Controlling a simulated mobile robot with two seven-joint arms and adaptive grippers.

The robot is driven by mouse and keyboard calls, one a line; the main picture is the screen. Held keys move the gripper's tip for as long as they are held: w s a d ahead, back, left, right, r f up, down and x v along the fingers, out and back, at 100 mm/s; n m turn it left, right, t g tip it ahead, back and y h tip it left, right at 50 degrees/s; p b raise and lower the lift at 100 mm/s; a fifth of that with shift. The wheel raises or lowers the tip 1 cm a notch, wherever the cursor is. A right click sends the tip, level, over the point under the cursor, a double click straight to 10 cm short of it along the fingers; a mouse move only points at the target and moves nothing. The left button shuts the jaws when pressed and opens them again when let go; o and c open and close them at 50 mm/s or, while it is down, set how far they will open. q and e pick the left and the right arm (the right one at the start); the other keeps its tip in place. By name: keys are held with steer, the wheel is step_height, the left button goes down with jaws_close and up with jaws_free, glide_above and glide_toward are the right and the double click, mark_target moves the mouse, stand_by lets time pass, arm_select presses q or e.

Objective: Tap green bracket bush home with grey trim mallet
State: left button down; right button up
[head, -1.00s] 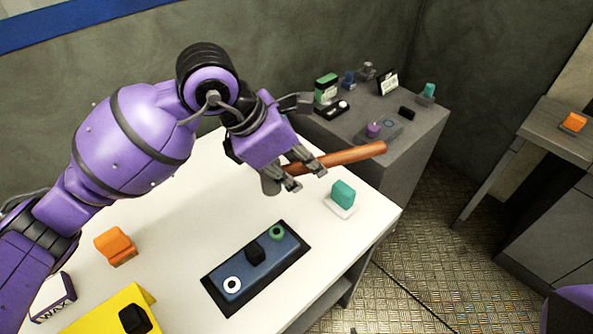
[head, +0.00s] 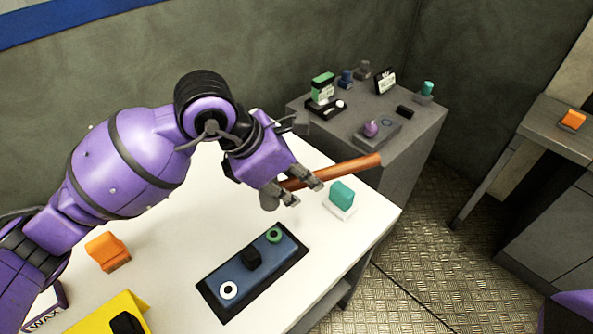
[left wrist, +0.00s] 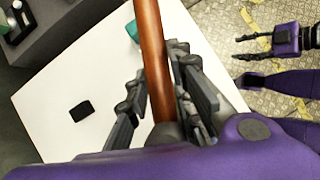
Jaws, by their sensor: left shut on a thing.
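My left gripper (head: 292,190) is shut on the grey trim mallet (head: 345,168), holding it by its orange-brown handle above the white table. The grey head (head: 269,198) shows just left of the fingers, above and behind the green bracket bush (head: 273,235) and apart from it. The handle also runs between the fingers in the left wrist view (left wrist: 152,50). The green bush is a ring at the far end of a blue bracket plate (head: 240,273); how deep it sits I cannot tell. My right gripper (left wrist: 250,48) looks open and empty in the left wrist view.
A teal block on a white base (head: 341,196) stands under the handle's outer end. An orange block (head: 107,252) and a yellow stand (head: 105,316) are nearer. A grey cabinet (head: 395,150) stands behind.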

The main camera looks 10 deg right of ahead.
arm_select(q)
steer(key=shift+f, duration=0.6)
arm_select(e)
steer(key=shift+w+d, duration=0.15)
arm_select(q)
steer(key=shift+r, duration=0.15)
arm_select(e)
steer(key=shift+w+a+r, duration=0.1)
steer(key=shift+w+a, duration=0.05)
steer(key=shift+a, duration=0.05)
arm_select(q)
step_height(320, 180, down, 10)
steer(key=shift+f, duration=0.15)
steer(key=shift+a+r, duration=0.1)
steer(key=shift+r, duration=0.2)
step_height(320, 180, up, 3)
steer(key=shift+f+p, duration=0.1)
steer(key=shift+p, duration=0.7)
arm_select(e)
steer(key=w+r, duration=0.2)
steer(key=shift+d+r+t, duration=0.1)
steer(key=shift+r+t, duration=0.2)
steer(key=shift+r, duration=0.1)
